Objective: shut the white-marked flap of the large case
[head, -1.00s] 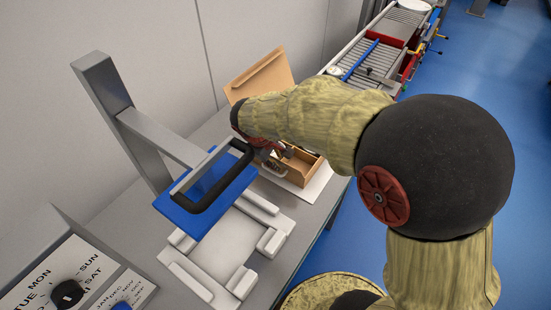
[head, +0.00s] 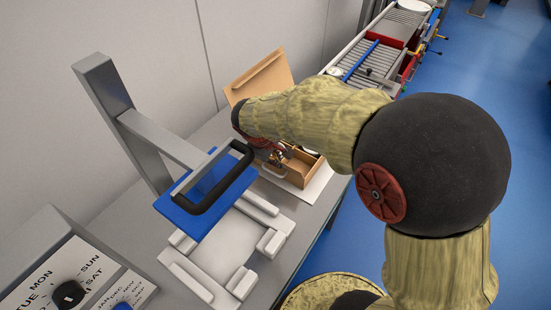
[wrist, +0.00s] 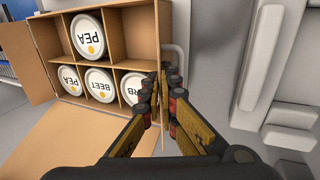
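The case (head: 310,170) is a brown box with its open side up on the bench. In the wrist view its compartments (wrist: 133,47) hold several round white-lidded tubs (wrist: 88,36) lettered PEA and BEET, with another partly hidden. A brown flap (wrist: 28,58) stands open at the left, and another brown panel (wrist: 75,140) spreads at the lower left. I see no white mark.
A blue plate with a black handle (head: 215,185) stands over a white fixture (head: 222,250), left of the case. A grey post (head: 105,95) rises behind it. A dial panel (head: 75,285) is at the lower left. A roller conveyor (head: 385,60) lies beyond.

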